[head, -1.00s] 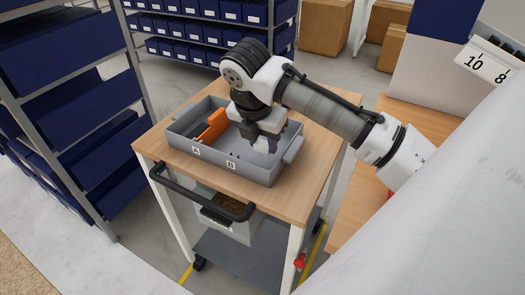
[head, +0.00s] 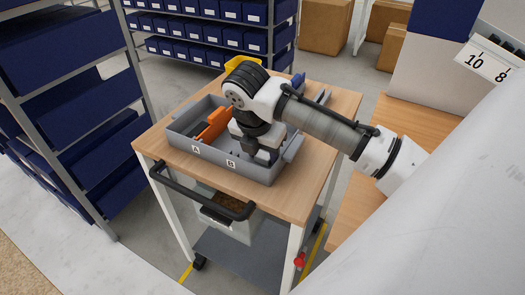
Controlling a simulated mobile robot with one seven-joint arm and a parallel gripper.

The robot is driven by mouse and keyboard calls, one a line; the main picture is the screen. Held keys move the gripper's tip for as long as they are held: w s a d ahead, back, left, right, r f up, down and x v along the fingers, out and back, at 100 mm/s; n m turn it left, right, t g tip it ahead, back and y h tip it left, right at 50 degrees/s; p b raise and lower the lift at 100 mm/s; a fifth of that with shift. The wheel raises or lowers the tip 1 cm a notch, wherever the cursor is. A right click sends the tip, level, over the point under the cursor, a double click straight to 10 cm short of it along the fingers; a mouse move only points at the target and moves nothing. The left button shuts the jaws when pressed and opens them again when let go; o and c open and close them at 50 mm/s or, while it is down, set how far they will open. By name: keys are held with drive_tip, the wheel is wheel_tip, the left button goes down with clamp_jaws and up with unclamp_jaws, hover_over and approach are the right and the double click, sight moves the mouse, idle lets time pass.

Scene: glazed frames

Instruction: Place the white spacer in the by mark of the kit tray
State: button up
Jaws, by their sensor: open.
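The grey kit tray (head: 215,163) sits on the wooden top of a cart, with labels A (head: 196,150) and B (head: 231,164) on its near wall. My gripper (head: 262,157) is open and reaches down into the B side of the tray, at the right. My arm and gripper hide much of that side. I cannot make out the white spacer; whether it lies under the gripper cannot be told.
An orange piece (head: 214,124) stands in the tray's A side, with dark items beside it. A yellow bin (head: 243,63) shows behind my arm. The cart's black handle (head: 205,198) is in front. The right front of the cart top (head: 296,190) is bare.

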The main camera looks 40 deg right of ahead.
drive_tip(key=shift+r, duration=0.1)
drive_tip(key=v, duration=1.2)
